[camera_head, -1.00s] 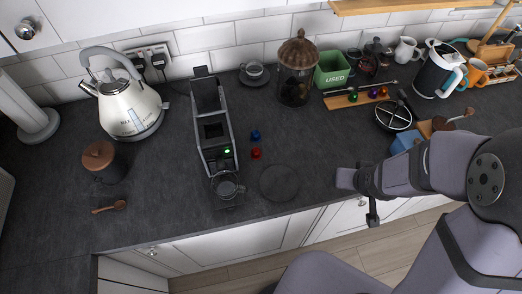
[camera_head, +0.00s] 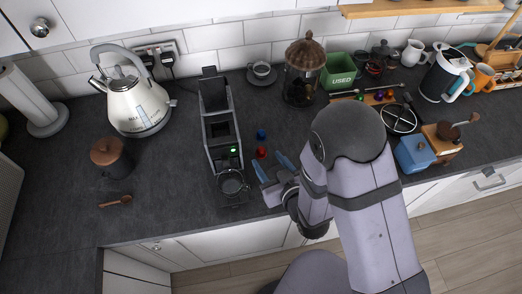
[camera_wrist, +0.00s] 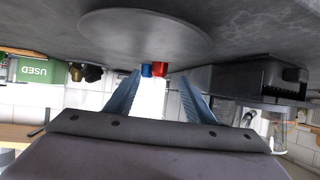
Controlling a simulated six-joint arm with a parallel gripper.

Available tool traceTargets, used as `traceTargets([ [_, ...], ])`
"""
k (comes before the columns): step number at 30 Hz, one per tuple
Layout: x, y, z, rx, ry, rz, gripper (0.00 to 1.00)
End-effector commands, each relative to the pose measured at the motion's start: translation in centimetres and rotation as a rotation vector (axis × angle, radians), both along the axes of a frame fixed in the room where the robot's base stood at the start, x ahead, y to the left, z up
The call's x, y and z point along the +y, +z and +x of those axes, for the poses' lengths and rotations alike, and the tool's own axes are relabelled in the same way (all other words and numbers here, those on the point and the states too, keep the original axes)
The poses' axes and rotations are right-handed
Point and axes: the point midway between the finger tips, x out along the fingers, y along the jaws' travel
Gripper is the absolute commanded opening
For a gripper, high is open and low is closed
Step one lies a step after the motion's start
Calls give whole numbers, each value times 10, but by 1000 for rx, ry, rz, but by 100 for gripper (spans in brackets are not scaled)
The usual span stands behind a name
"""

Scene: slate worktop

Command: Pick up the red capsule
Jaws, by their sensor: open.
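The red capsule (camera_head: 261,153) stands on the dark worktop just right of the coffee machine (camera_head: 221,141), close in front of the blue capsule (camera_head: 261,134). My gripper (camera_head: 270,172) is open and empty, low over the worktop, with its blue fingers pointing toward the red capsule from the front right. In the wrist view the red capsule (camera_wrist: 159,69) shows between the fingertips, beyond them, next to the blue capsule (camera_wrist: 147,71). I see no contact between fingers and capsule.
A wooden-lidded jar (camera_head: 301,73), a green bin (camera_head: 339,72) and a cup on a saucer (camera_head: 262,74) stand behind. A kettle (camera_head: 133,103) stands left.

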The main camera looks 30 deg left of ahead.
Motion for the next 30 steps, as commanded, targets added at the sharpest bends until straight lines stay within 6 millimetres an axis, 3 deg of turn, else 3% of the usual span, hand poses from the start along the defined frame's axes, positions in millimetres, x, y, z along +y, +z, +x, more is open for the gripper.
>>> traceTargets([
  [8, 7, -2, 5, -1, 0, 2, 49],
  [21, 34, -18, 23, 0, -1, 0, 49],
  [30, 37, -22, 25, 0, -1, 1, 49],
])
